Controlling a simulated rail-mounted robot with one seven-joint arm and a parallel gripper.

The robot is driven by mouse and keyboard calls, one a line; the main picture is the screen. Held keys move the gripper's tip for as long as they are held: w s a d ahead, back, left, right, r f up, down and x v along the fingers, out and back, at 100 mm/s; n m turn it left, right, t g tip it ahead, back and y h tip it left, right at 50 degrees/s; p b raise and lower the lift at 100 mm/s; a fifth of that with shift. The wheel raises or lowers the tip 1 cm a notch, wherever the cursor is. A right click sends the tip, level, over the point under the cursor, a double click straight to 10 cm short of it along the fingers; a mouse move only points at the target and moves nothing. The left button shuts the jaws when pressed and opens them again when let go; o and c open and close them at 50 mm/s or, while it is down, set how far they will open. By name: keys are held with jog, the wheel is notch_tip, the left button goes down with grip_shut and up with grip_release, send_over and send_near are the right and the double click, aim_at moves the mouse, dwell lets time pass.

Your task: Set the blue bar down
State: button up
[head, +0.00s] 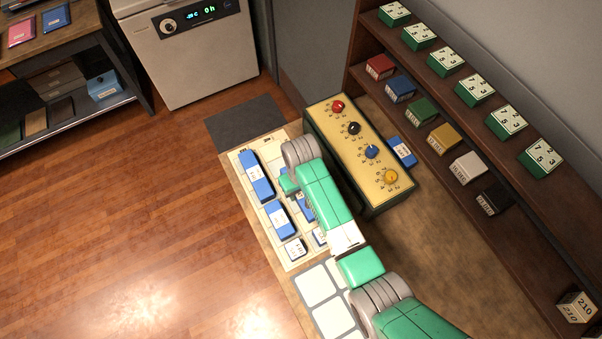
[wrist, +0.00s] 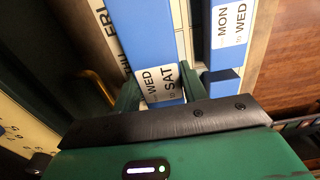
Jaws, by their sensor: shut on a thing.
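My gripper (wrist: 160,88) is shut on a blue bar (wrist: 150,42) with a white label reading WED to SAT, one finger on each side. In the head view my gripper (head: 289,184) is over the cream board (head: 288,258), largely under my own arm. A blue piece (head: 306,208) shows beside the arm and is probably the held bar. Whether it touches the board is not clear. A second blue bar, marked MON to WED (wrist: 228,35), lies to its right in the wrist view, apart from it.
More blue bars (head: 256,176) (head: 279,220) lie on the board's left side. A control box with coloured knobs (head: 353,150) stands close at the right, with another blue bar (head: 402,151) beyond it. Shelves (head: 440,85) hold calendar blocks and coloured boxes. A white-squared grid (head: 317,285) is in front.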

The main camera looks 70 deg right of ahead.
aim_at(301, 196)
jog(key=shift+f+b, duration=0.3)
jog(key=shift+f, duration=1.5)
jog(key=shift+f, duration=0.1)
jog(key=o, duration=1)
jog(key=shift+f, duration=0.1)
jog(key=shift+o, duration=0.2)
notch_tip(301, 196, up, 12)
jog(key=shift+r+p, duration=0.2)
jog(key=shift+p, duration=0.65)
